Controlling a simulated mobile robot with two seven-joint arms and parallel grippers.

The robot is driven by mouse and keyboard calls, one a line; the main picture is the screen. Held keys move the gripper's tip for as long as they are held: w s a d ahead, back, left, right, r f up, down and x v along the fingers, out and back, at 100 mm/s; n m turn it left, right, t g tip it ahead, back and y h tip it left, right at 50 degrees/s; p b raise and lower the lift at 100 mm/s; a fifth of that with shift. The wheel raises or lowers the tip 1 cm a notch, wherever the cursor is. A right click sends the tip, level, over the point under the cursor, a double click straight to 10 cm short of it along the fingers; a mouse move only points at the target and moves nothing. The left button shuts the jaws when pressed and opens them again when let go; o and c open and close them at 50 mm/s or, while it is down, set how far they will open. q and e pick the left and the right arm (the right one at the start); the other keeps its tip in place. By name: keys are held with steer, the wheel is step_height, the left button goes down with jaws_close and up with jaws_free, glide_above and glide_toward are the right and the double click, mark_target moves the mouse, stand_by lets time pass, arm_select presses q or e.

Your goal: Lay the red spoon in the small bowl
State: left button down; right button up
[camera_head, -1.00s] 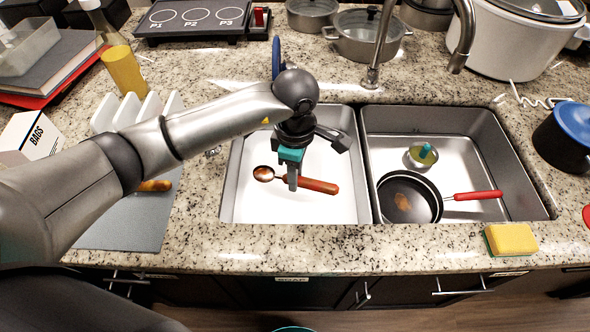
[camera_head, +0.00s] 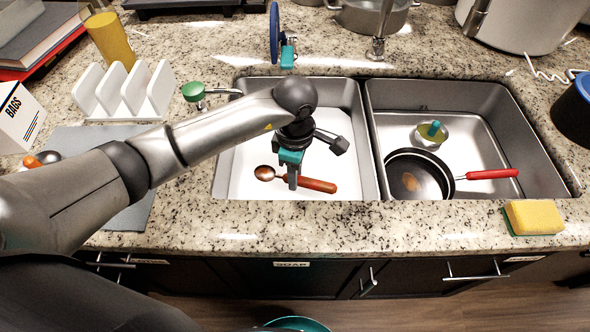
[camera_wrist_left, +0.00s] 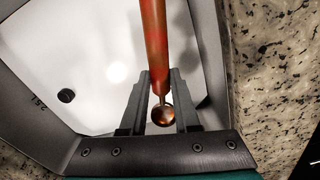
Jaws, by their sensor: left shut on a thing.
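The red spoon (camera_head: 320,186) has a red handle and a copper-coloured bowl. It shows over the left sink basin in the head view, bowl end to the left. My left gripper (camera_head: 292,184) is shut on it near the neck; in the left wrist view the fingers stand either side of the spoon (camera_wrist_left: 154,40). A small round bowl (camera_head: 424,143) with a metallic rim sits in the right basin, a teal object standing in it. My right gripper is not in view.
A dark pan (camera_head: 405,183) with a red handle lies in the right basin, in front of the small bowl. A divider (camera_head: 371,145) separates the basins. A yellow sponge (camera_head: 535,216) lies at the front right. A white rack (camera_head: 125,95) stands at the left.

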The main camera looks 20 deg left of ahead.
arm_select(q)
step_height(320, 180, down, 8)
steer(key=b, duration=0.6)
steer(key=shift+b, duration=0.3)
steer(key=shift+f+b, duration=0.5)
steer(key=shift+f, duration=0.35)
steer(key=shift+f+b, duration=0.2)
steer(key=shift+b, duration=0.2)
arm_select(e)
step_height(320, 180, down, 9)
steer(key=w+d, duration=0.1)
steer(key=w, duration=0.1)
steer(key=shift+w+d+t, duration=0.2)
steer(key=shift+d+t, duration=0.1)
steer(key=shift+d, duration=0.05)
arm_select(q)
steer(key=c, duration=1)
jaws_free()
steer(key=o, duration=0.4)
steer(key=shift+o, duration=0.2)
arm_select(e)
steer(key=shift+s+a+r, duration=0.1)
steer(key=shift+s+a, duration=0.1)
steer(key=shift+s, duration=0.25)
